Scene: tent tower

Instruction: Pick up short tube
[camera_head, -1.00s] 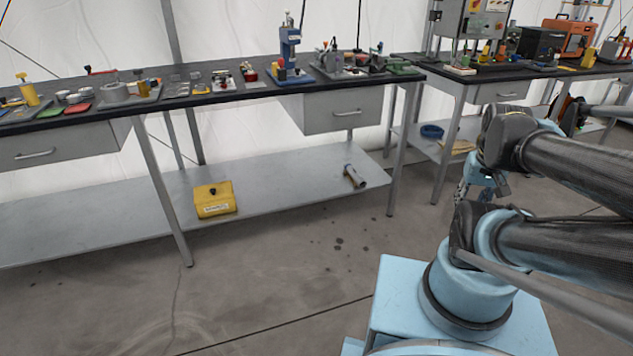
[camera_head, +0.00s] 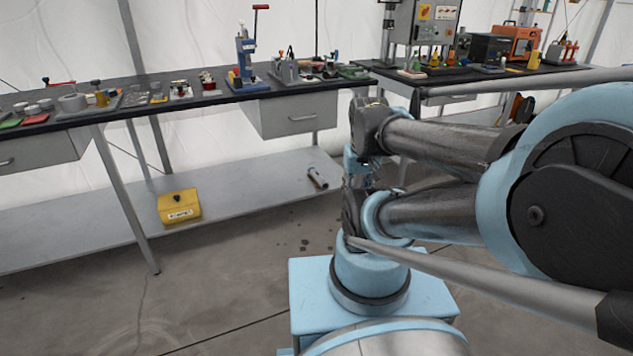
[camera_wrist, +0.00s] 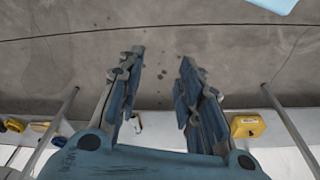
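A short grey tube (camera_head: 317,178) lies on the lower shelf of the workbench, near its right end. In the wrist view a small pale piece (camera_wrist: 137,122) shows beside the left finger and looks like the same tube, mostly hidden. My gripper (camera_wrist: 162,58) is open, with nothing between its fingers. The wrist view shows bare floor beyond its fingertips. In the head view my gripper is largely hidden by my arm, to the right of the tube and apart from it.
A yellow box (camera_head: 179,206) stands on the lower shelf (camera_head: 245,190), left of the tube. The bench top (camera_head: 215,97) above carries many tools, and a drawer (camera_head: 290,115) hangs over the shelf. Metal legs (camera_head: 126,195) stand at the shelf's front. The floor ahead is clear.

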